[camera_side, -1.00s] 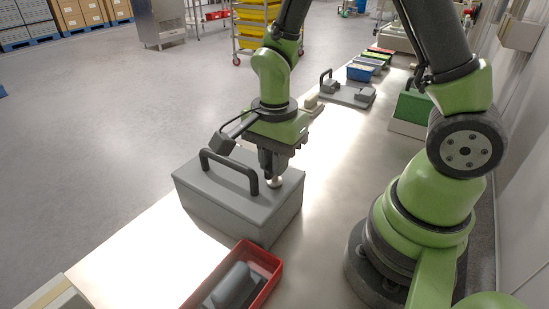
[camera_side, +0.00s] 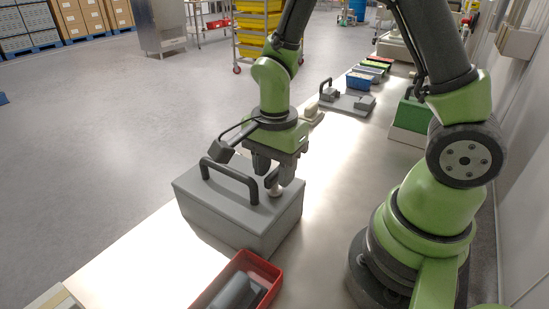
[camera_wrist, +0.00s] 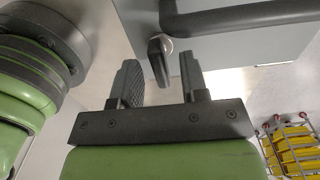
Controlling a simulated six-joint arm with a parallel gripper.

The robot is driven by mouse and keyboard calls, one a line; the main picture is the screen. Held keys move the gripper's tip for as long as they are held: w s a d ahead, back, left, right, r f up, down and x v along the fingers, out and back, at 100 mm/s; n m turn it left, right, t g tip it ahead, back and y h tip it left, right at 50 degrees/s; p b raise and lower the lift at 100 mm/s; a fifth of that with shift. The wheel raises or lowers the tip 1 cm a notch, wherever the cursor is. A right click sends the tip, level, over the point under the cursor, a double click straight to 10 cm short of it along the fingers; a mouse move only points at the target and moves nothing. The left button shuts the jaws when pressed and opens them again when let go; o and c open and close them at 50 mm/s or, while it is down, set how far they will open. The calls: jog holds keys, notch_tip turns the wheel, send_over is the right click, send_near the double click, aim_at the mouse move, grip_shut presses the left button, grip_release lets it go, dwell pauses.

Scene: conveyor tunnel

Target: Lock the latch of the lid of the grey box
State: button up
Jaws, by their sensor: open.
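The grey box (camera_side: 235,222) stands on the bench in the side view, its lid closed, with a dark arched handle (camera_side: 231,172) on top. The wrist view shows part of the lid (camera_wrist: 220,48) and the handle (camera_wrist: 230,18). The latch (camera_wrist: 157,62) is a short dark lever with a round pale pivot. It points down in the wrist view, past the lid's edge. In the side view only a pale knob (camera_side: 275,190) shows there. My gripper (camera_side: 273,172) is open over that end of the lid. In the wrist view my gripper's fingers (camera_wrist: 160,76) stand apart, either side of the lever.
A red tray (camera_side: 271,268) with grey parts sits in front of the box. A grey plate with a handle (camera_side: 347,101), a blue bin (camera_side: 360,80) and a green-topped box (camera_side: 412,113) are farther along the bench. Bare bench lies right of the box.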

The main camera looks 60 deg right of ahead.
aim_at(275, 172)
notch_tip(275, 172, up, 10)
dwell(0.5)
jog(key=s+a+r+n+t+y, duration=0.1)
jog(key=s+r+n+t+y, duration=0.1)
jog(key=s+r+n+t, duration=0.5)
jog(key=s+r+n, duration=0.1)
jog(key=s+n, duration=0.1)
jog(key=n, duration=0.4)
jog(key=shift+s+r, duration=0.15)
jog(key=shift+r, duration=0.2)
jog(key=shift+a, duration=0.1)
